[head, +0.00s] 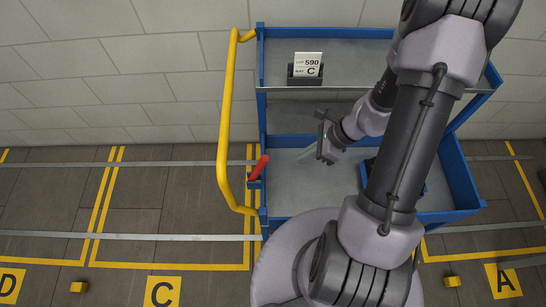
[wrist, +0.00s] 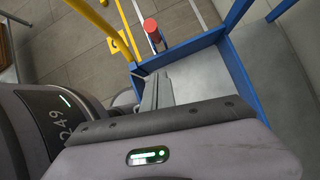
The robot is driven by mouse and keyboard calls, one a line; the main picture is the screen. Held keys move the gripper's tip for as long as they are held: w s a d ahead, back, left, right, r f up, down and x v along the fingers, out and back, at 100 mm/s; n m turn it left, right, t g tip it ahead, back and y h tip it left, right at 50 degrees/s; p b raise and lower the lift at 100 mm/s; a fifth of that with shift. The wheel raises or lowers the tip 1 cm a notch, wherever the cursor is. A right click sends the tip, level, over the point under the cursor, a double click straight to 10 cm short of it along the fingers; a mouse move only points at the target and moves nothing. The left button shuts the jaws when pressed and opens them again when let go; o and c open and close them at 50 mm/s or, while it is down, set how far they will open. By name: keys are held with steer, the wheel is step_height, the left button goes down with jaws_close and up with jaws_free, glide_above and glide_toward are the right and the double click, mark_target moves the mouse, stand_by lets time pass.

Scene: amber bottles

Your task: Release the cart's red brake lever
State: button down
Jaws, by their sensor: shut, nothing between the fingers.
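The cart (head: 263,112) is a blue-framed trolley with grey shelves and a yellow push handle (head: 226,115) on its left side. The red brake lever (head: 260,167) sticks up, tilted, at the left edge of the lower shelf, beside the handle. In the wrist view the red lever (wrist: 151,28) shows beyond the blue rim near the top middle. My gripper (head: 312,155) is over the lower shelf, to the right of the lever and apart from it. Its fingers (wrist: 154,92) are shut and empty. The lever's base is partly hidden by the rim.
A blue object (head: 372,170) is mostly hidden behind my arm. Floor bays are marked with yellow lines and the plates D (head: 11,284), C (head: 162,292) and A (head: 503,281). Small yellow blocks (head: 78,287) lie nearby.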

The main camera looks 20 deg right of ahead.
mark_target(258, 170)
steer(key=w+a+f+b, duration=0.4)
steer(key=a+f, duration=0.3)
steer(key=a, duration=0.1)
steer(key=shift+b, duration=0.4)
steer(key=shift+w+a, duration=0.1)
steer(key=shift+a, duration=0.05)
